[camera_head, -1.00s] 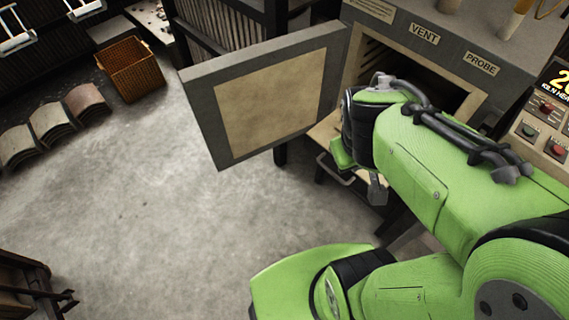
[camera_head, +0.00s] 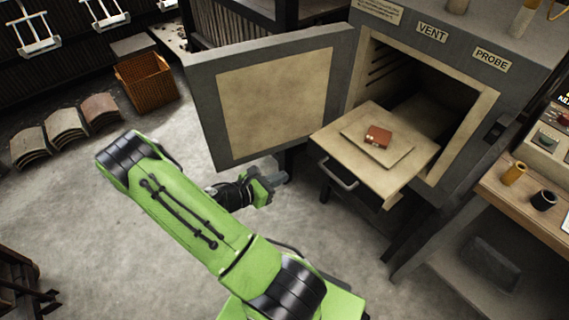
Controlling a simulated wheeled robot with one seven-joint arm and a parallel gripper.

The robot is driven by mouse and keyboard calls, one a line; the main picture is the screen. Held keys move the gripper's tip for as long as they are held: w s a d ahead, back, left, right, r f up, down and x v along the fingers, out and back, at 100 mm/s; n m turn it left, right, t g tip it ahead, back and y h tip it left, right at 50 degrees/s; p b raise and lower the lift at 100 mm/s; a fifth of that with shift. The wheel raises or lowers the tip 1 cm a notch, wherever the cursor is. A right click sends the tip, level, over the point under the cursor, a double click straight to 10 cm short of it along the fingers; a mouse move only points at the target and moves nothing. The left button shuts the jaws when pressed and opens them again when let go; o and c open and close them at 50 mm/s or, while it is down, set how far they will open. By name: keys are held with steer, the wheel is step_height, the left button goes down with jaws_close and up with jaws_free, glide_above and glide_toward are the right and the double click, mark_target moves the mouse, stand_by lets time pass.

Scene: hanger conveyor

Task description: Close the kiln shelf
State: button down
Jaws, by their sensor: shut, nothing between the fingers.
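The kiln shelf (camera_head: 402,182) is a pale slab pulled out of the kiln chamber, with a metal bar handle (camera_head: 337,175) on its front edge. A thinner pale plate (camera_head: 398,154) lies on it, with a small red-brown block (camera_head: 378,136) on top. The kiln (camera_head: 484,97) stands behind, its chamber dark inside. Its door (camera_head: 268,96) is swung open to the left. My gripper (camera_head: 277,182) is shut and empty, left of the handle and apart from it, just below the door's bottom edge.
A wooden bench (camera_head: 535,205) with an orange cup (camera_head: 514,173) and a dark cup (camera_head: 544,199) stands at right, beside a control panel. A wicker basket (camera_head: 146,82) and curved tiles (camera_head: 65,121) sit at far left. The grey floor between is clear.

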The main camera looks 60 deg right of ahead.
steer(key=b, duration=0.4)
glide_toward(322, 158)
steer(key=x, duration=0.6)
steer(key=shift+d+f, duration=0.2)
steer(key=shift+d, duration=0.05)
